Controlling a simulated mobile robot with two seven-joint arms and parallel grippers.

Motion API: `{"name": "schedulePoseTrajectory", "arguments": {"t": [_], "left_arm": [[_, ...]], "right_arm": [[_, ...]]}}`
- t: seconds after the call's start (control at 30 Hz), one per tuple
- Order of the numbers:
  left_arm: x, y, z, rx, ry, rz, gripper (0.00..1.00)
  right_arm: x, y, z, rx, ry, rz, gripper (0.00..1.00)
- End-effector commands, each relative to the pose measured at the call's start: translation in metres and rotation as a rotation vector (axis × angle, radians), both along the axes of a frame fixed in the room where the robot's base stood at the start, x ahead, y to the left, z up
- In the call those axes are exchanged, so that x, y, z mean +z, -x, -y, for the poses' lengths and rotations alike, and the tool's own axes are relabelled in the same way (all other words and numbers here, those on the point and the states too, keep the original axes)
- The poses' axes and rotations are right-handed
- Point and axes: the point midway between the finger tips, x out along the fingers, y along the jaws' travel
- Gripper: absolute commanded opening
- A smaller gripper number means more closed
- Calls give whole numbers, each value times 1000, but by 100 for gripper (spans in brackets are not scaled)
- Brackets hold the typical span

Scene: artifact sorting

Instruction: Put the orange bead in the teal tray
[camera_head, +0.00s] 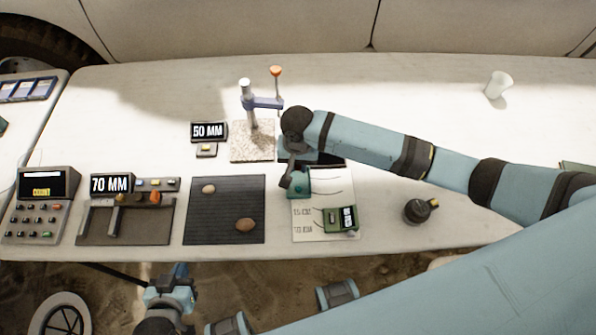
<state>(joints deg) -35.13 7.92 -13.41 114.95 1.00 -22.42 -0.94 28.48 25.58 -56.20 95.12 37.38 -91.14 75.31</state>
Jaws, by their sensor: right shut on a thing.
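My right gripper (288,181) points down at mid table, beside a small teal block-like shape (299,184). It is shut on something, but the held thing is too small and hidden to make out. A dark-floored tray with a teal edge (325,162) lies partly hidden under my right wrist; it looks like the teal tray. I cannot clearly pick out the orange bead. A small orange piece (155,198) sits at the 70 MM gauge, and I cannot tell whether it is a bead or a knob. My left gripper (177,272) hangs below the table's front edge, its jaw opening unclear.
A dark ribbed mat (225,240) bears a tan oval and a brown oval (245,225). A stand with an orange knob (275,71) is behind. A green meter (340,218) lies on a marked sheet. A dark pot (417,211) and white cup (498,85) stand right.

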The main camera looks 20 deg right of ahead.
Motion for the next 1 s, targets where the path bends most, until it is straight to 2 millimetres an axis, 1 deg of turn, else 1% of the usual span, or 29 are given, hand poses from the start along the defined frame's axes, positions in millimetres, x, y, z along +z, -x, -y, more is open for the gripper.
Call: {"name": "schedulePoseTrajectory", "arguments": {"t": [0.13, 0.33, 0.7, 0.73, 0.77, 0.8, 1.0], "left_arm": [[-2, 0, 0, 1, 1, -2, 0], [-5, 0, 1, 2, 3, -8, 0], [-3, 0, 1, 2, 2, -9, 0], [-3, 0, 1, 2, 3, -8, 0], [-4, 0, 1, 2, 3, -7, 0], [-4, 0, 1, 2, 3, -6, 0], [-4, 0, 1, 2, 3, -6, 0]], "right_arm": [[-13, 1, 0, 0, 2, -2, 0], [-42, 1, 0, 0, 1, -2, 0], [-46, 1, 0, 0, 1, -1, 0], [-46, 0, 0, 0, 0, 0, 23], [-46, 0, 0, 0, 0, 0, 30], [-46, 0, 0, 0, 0, 0, 31], [-46, 0, 0, 0, 0, 0, 31]]}}
